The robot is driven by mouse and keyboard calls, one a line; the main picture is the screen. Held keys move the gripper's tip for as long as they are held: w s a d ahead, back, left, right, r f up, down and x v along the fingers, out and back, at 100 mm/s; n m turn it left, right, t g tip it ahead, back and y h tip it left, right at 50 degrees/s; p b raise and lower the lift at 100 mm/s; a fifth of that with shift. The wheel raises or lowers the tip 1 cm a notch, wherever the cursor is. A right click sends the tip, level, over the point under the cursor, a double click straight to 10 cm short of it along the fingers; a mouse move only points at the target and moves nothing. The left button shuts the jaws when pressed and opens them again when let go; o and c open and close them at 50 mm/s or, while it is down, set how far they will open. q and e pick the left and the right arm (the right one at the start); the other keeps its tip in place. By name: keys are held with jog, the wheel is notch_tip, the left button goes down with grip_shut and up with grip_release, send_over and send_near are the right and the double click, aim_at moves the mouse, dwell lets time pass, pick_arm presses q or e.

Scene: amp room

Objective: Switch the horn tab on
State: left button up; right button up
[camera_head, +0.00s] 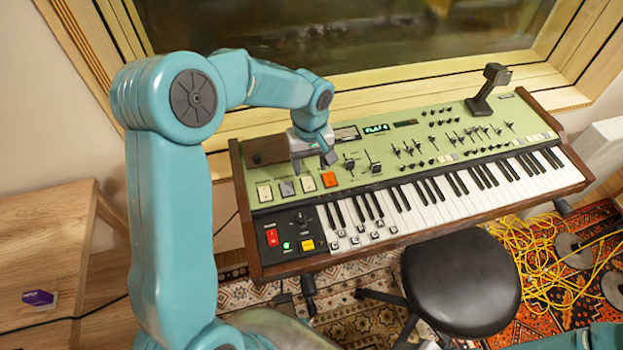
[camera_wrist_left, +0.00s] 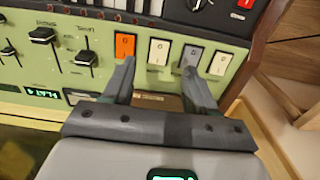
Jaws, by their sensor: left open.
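A row of rocker tabs sits on the green panel of the keyboard: an orange tab (camera_head: 329,179), a white tab (camera_head: 308,184), a grey tab (camera_head: 287,188) and another white tab (camera_head: 264,192). The left wrist view shows them reversed, with the orange tab (camera_wrist_left: 125,44) leftmost and the grey tab (camera_wrist_left: 190,57) third. Their labels are too small to read, so I cannot tell which is horn. My left gripper (camera_head: 312,165) is open and empty just behind the row. In the wrist view its fingertips (camera_wrist_left: 158,66) are near the orange and grey tabs, either side of a white tab.
The keyboard (camera_head: 430,205) has sliders and knobs right of the tabs. A red switch (camera_head: 272,237) and a yellow button (camera_head: 307,245) are below them. A black stool (camera_head: 460,280) stands in front. A wooden table (camera_head: 45,240) is at left, and yellow cable (camera_head: 560,265) lies at right.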

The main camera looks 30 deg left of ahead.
aim_at(309, 189)
pick_arm(q)
notch_tip(309, 189, down, 8)
jog(key=shift+s+r, duration=0.1)
jog(key=shift+r, duration=0.15)
jog(key=shift+f, duration=0.3)
pick_arm(e)
jog(key=shift+s+r, duration=0.25)
jog(key=shift+s, duration=0.05)
